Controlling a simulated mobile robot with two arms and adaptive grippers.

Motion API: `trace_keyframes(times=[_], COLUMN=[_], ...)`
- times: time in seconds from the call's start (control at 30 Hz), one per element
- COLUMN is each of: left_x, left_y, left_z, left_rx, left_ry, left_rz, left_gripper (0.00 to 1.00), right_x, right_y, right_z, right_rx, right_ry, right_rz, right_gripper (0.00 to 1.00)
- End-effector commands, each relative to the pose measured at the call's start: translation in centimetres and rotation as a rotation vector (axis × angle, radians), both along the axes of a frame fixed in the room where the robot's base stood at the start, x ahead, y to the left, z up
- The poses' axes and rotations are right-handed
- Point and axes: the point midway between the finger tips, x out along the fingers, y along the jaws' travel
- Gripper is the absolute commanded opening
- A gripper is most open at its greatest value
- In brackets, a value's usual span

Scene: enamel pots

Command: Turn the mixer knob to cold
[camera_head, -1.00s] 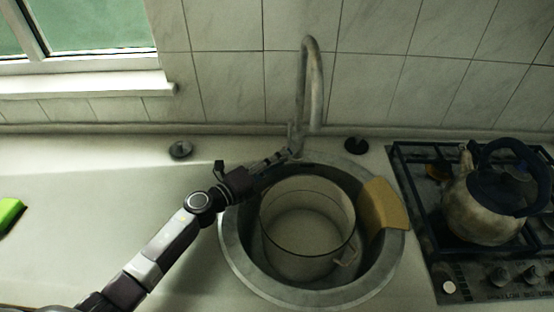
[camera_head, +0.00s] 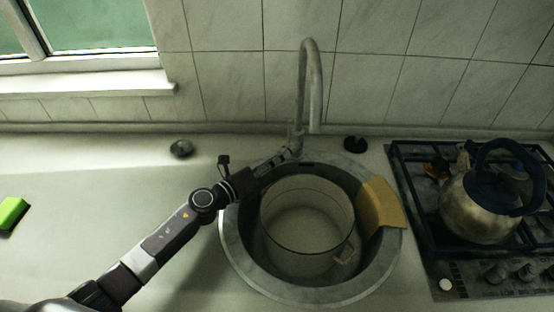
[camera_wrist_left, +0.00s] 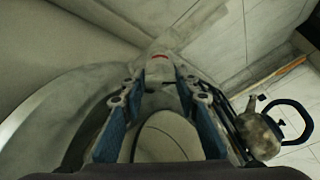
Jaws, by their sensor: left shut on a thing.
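The mixer tap (camera_head: 314,90) stands behind the sink, its tall spout curving up against the tiles. My left gripper (camera_head: 290,154) is at the tap's base, with its arm coming in from the lower left. In the left wrist view the grey mixer knob (camera_wrist_left: 160,70), with a small red mark on it, sits between the tips of my left gripper (camera_wrist_left: 158,84). The gripper is shut on the knob. In the head view the fingers largely hide the knob. My right gripper is not in view.
A pale pot (camera_head: 305,225) stands in the round metal sink (camera_head: 236,258). A tan board (camera_head: 381,205) lies over the sink's right edge. A kettle (camera_head: 478,215) stands on the gas stove (camera_head: 412,200) at right. A green sponge (camera_head: 12,212) lies at far left. The counter's left part is mostly clear.

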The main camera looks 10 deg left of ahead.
Motion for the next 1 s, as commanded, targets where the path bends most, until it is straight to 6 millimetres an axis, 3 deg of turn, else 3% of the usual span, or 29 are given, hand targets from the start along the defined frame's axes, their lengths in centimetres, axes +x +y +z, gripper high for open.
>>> trace_keyframes(times=[0.13, 0.17, 0.3, 0.67, 1.0], left_x=[0.0, 0.0, 0.0, -0.4, -5.5], left_y=[0.1, 0.1, 0.1, 0.3, 3.3], left_z=[0.0, 0.0, 0.0, 0.0, 0.5], left_rx=[0.003, 0.003, 0.002, 0.000, 0.002], left_ry=[0.000, 0.000, 0.000, 0.001, 0.004], left_rz=[0.001, 0.001, 0.000, 0.001, 0.001], left_gripper=[0.04, 0.31, 0.46, 0.46, 0.46], right_x=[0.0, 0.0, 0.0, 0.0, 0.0], right_y=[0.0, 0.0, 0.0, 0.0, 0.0], right_z=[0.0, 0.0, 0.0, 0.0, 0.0], right_rx=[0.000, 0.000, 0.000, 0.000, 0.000], right_ry=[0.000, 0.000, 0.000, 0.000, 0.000], right_rz=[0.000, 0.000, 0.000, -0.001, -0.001], right_gripper=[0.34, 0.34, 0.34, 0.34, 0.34])
